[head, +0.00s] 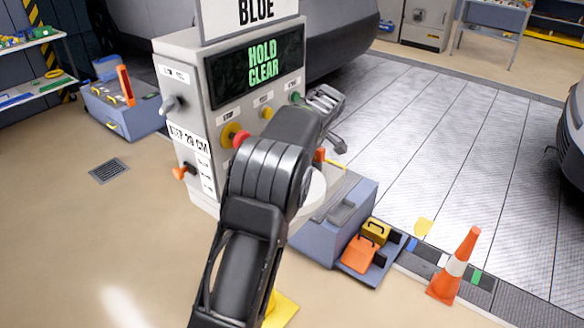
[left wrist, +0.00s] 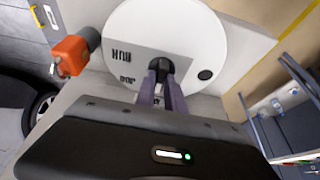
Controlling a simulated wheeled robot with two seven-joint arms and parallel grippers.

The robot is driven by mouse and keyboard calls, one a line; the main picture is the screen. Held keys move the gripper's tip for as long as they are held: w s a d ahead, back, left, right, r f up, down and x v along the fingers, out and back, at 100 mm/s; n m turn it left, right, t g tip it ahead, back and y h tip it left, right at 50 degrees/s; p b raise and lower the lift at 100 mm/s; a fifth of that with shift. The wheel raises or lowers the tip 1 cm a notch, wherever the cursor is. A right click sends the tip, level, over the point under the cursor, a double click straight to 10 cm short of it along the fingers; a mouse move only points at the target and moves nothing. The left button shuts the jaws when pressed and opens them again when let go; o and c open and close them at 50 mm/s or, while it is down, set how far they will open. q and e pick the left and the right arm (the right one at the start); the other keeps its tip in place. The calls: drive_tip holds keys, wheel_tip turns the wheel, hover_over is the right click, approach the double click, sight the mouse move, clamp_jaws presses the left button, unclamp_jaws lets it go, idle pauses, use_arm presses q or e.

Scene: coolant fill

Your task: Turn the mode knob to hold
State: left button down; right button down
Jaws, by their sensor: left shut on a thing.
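The mode knob (left wrist: 160,65) is a small dark knob at the middle of a white round dial (left wrist: 197,38) in the left wrist view. My left gripper (left wrist: 160,78) has both fingers closed around it. Small black lettering, partly upside down, stands on the dial beside the fingers; a black dot is at its right. The knob's pointing direction is hidden by the fingers. In the head view my left arm covers the knob and fingertips; only part of the dial (head: 314,187) shows. My right gripper is in neither view.
The grey machine (head: 185,52) has a screen (head: 257,64) reading HOLD CLEAR in green. A blue-grey cabinet (head: 352,212), orange box (head: 360,252) and cone (head: 458,264) stand right. Floor at left is open.

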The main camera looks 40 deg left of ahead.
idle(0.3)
use_arm(q)
drive_tip(key=c, duration=1.4)
unclamp_jaws()
drive_tip(key=shift+c, duration=0.2)
drive_tip(key=shift+r, duration=0.1)
drive_tip(key=b+v, duration=0.1)
drive_tip(key=v, duration=0.6)
drive_tip(key=shift+d+r, duration=0.2)
drive_tip(key=shift+r, duration=0.1)
drive_tip(key=shift+f, duration=0.1)
